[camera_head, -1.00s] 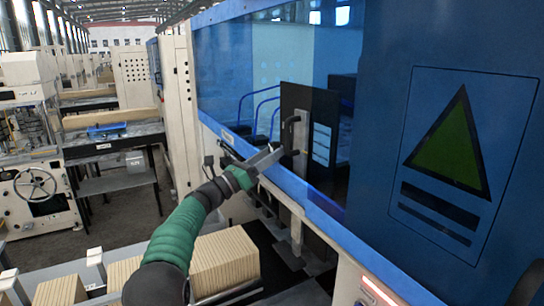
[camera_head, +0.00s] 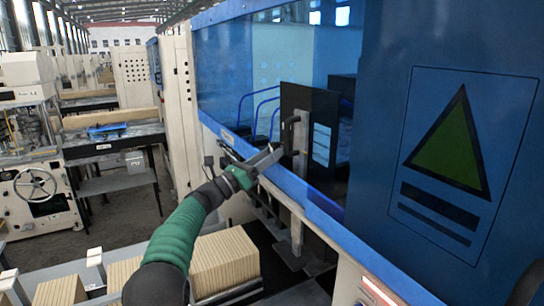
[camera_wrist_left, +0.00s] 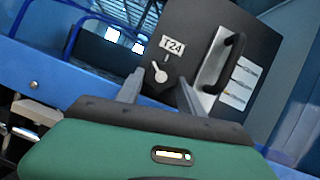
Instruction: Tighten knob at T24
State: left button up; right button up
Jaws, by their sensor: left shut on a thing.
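A dark panel (camera_head: 312,105) stands upright at the blue machine's opening and also shows in the left wrist view (camera_wrist_left: 205,28). It carries a white T24 label (camera_wrist_left: 172,45) and, below that, a small pale knob (camera_wrist_left: 159,73). My left gripper (camera_head: 277,152) reaches up to the panel from the lower left. In the left wrist view its two fingers (camera_wrist_left: 160,84) stand on either side of the knob, shut on it. The exact contact is too small to see, and the knob is not discernible in the head view. My right gripper is not in view.
A black handle (camera_wrist_left: 229,62) on a metal plate sits right of the knob, close to the fingers. The machine's blue rail (camera_head: 325,206) runs below the panel. Stacked tan boards (camera_head: 224,262) lie under my left arm. A blue door with a green triangle (camera_head: 450,150) fills the right.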

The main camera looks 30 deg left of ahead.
pick_arm(q)
jog(key=shift+a, duration=0.15)
jog(key=o, duration=1.1)
jog(key=shift+o, duration=1.3)
jog(key=shift+s+a, duration=0.1)
jog(key=shift+o, duration=0.2)
jog(key=shift+s+a, duration=0.1)
jog(key=shift+a, duration=0.15)
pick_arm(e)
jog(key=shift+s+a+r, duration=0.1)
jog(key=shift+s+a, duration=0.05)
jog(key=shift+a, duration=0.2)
pick_arm(q)
jog(key=b+v, duration=0.9)
jog(key=v, duration=0.7)
jog(key=shift+s+a+f, duration=0.2)
jog(key=shift+s, duration=0.1)
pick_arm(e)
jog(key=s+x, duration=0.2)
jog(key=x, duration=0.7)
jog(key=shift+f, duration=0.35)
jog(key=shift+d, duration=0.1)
